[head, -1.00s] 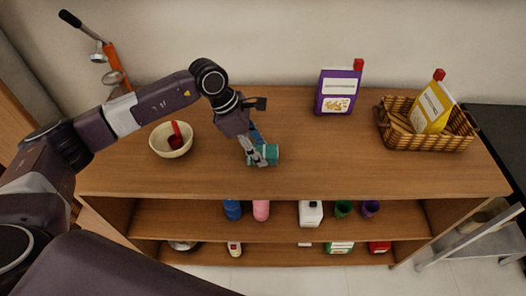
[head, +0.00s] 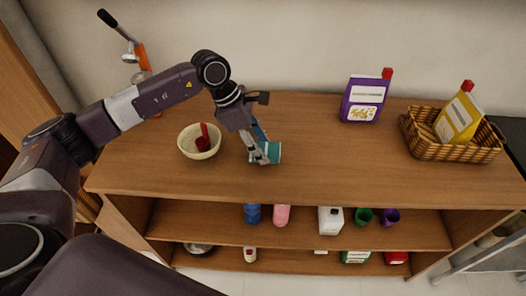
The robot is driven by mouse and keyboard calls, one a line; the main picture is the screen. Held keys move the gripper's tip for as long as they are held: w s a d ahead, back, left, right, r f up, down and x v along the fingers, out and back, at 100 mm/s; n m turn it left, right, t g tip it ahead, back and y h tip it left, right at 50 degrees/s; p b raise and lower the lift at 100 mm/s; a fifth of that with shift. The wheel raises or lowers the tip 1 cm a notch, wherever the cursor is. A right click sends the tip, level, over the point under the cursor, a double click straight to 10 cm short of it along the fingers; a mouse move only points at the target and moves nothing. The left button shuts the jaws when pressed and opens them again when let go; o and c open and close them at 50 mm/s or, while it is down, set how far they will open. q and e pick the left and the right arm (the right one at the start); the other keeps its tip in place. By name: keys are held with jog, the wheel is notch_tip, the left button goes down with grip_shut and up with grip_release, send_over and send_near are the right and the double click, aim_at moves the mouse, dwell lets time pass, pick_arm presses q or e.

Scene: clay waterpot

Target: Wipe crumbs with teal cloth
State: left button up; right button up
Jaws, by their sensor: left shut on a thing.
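The teal cloth (head: 273,152) is a small folded block on the wooden shelf top. My left gripper (head: 262,156) is shut on it, reaching down from above and holding it at or just over the wood. I cannot tell whether the cloth presses on the surface. No crumbs can be made out on the shelf top at this size; any under the cloth or gripper are hidden. My right gripper is not in view.
A cream bowl (head: 190,146) with a red utensil stands left of the gripper. A purple box (head: 363,101) stands at the back right, near a wicker basket (head: 466,152) holding a yellow box (head: 458,118). The shelf top (head: 340,165) is clear between. Lower shelves hold bottles and cups.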

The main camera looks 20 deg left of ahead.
pick_arm(q)
jog(key=shift+d+r+p, duration=0.2)
jog(key=shift+r, duration=0.3)
jog(key=shift+d+r+p, duration=0.15)
jog(key=shift+r, duration=0.35)
jog(key=shift+a+r+p, duration=0.2)
jog(key=shift+r+p, duration=0.35)
jog(key=shift+r, duration=0.9)
jog(key=shift+d+r, duration=0.15)
jog(key=shift+r, duration=0.15)
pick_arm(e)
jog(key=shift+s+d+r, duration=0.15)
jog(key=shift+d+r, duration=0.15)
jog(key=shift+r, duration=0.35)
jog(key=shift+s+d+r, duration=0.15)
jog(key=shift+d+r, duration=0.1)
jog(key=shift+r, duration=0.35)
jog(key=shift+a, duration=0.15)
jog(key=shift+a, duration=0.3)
